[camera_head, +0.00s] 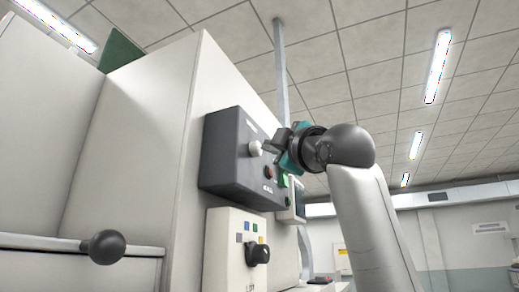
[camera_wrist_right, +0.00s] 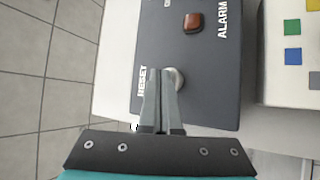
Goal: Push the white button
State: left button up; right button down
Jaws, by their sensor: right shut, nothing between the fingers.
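The white button (camera_head: 255,147) is a round knob on the dark grey control box (camera_head: 226,160) in the head view. In the right wrist view the button (camera_wrist_right: 178,78) shows partly behind my fingertips, beside the word RESET. My right gripper (camera_head: 275,144) is shut with nothing in it, its tips close to the button. In the right wrist view the right gripper (camera_wrist_right: 161,74) points at the box face. I cannot tell whether the tips touch the button. My left gripper is not in view.
A red-brown lamp (camera_wrist_right: 193,22) marked ALARM sits on the same box. Below the box is a cream panel (camera_head: 222,250) with a black knob (camera_head: 258,253) and coloured squares. A black ball handle (camera_head: 107,247) stands out at lower left. Open room lies to the right.

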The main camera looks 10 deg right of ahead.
jog(key=shift+s+d, duration=0.25)
jog(key=shift+d, duration=0.2)
jog(key=shift+s+d+b, duration=0.35)
jog(key=shift+s+d, duration=0.4)
jog(key=shift+d, duration=0.3)
jog(key=shift+s+d+b, duration=0.3)
jog(key=shift+s+d, duration=0.4)
jog(key=shift+d, duration=0.3)
